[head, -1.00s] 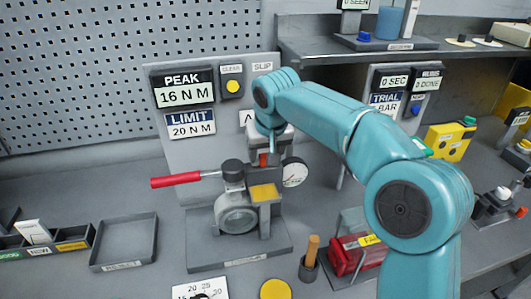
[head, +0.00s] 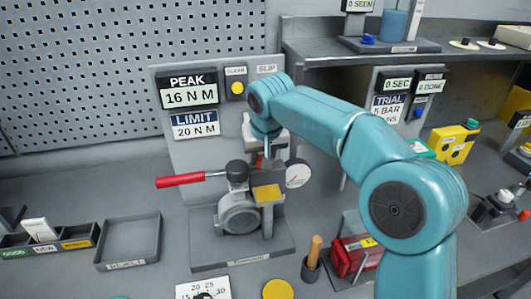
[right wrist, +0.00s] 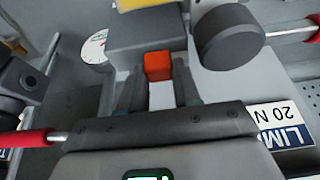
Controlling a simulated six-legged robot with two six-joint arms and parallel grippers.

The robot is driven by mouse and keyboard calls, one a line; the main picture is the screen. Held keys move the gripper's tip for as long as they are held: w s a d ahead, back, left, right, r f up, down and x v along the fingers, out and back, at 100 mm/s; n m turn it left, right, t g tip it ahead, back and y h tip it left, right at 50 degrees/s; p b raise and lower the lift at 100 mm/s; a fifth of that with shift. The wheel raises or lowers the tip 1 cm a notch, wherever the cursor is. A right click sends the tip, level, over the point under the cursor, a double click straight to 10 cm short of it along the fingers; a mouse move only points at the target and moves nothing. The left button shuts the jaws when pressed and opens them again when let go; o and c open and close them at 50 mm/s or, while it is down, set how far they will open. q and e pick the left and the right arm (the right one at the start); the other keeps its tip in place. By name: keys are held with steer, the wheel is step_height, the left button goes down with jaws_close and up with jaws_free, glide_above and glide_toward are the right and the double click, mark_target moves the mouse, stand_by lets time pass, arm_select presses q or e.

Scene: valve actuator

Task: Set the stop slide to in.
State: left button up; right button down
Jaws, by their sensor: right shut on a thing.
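The valve actuator rig (head: 240,218) stands on a grey base plate, with a red-handled lever (head: 180,180) out to its left and a yellow pad (head: 266,193) on its front. My right gripper (right wrist: 158,78) is shut on a small orange-red block (right wrist: 158,66) at the rig's top, seen between its fingers in the right wrist view. I take this block to be the stop slide's knob. In the head view my right wrist hides most of it, and only a sliver of red shows. No in or out marking is readable. My left gripper is not in view.
A round gauge (head: 297,173) sits close to the right of the rig. The panel behind reads peak 16 N m (head: 188,93) and limit 20 N m. A reject tray (head: 130,242) lies left. A wooden-handled tool (head: 312,257) stands at the front right.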

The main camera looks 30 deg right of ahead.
steer(key=c, duration=1)
jaws_free()
steer(key=shift+s+r, duration=0.1)
steer(key=shift+c, duration=0.2)
steer(key=shift+o, duration=1.2)
steer(key=shift+s+r, duration=0.1)
steer(key=shift+s, duration=0.05)
